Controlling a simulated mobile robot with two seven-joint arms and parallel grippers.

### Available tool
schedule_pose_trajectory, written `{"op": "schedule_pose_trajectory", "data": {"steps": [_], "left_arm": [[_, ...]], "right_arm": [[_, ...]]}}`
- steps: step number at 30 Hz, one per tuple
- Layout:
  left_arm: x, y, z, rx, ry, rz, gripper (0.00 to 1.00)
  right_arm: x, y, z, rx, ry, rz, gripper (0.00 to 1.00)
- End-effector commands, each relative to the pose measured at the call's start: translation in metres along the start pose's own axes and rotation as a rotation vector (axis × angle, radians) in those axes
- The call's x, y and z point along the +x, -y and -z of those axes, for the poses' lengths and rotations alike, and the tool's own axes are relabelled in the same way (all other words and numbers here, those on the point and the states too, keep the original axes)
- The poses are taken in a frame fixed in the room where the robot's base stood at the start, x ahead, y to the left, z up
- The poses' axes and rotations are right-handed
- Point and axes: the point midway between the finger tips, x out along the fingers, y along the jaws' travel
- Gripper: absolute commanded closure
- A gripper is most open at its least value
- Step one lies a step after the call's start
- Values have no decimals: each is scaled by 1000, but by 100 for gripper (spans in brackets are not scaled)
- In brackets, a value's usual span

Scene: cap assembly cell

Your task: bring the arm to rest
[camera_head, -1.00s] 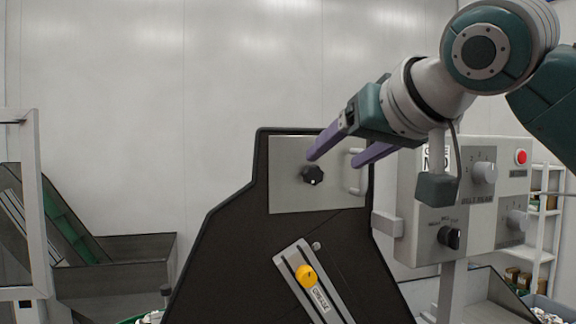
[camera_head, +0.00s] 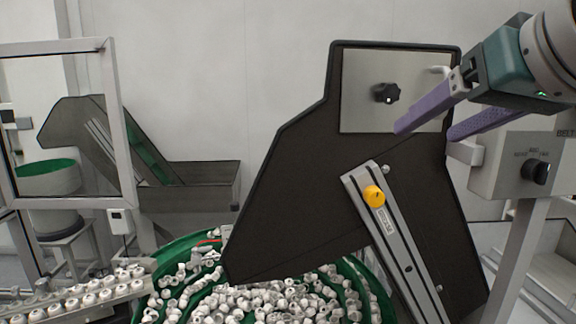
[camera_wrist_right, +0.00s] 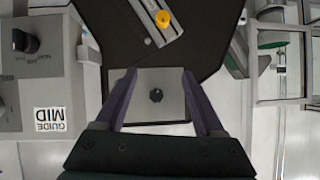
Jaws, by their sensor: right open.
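My right gripper (camera_head: 425,130) comes in from the upper right in the head view. Its two purple fingers are apart with nothing between them, in front of the metal plate (camera_head: 362,112) on the dark panel. In the right wrist view the open fingers (camera_wrist_right: 158,80) frame the same plate and its black knob (camera_wrist_right: 156,95). The black knob (camera_head: 385,93) is left of the fingertips in the head view, apart from them. I cannot tell whether the fingers touch anything. My left gripper is not in view.
The dark panel (camera_head: 290,190) carries a slotted rail with a yellow knob (camera_head: 374,196). A green bowl (camera_head: 180,245) of white caps lies below. A control box (camera_head: 510,180) stands at the right, close to the gripper. A framed guard (camera_head: 122,130) stands left.

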Motion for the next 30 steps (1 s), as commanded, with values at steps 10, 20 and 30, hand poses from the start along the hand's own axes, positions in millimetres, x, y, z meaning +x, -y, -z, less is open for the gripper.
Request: {"op": "schedule_pose_trajectory", "data": {"steps": [10,20,30], "left_arm": [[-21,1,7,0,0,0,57],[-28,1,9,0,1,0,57],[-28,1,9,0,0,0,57]], "right_arm": [[-53,-9,-223,-122,470,-26,29],[-126,-21,-312,-186,720,-50,29],[-129,-21,-316,-190,731,-51,29]]}}
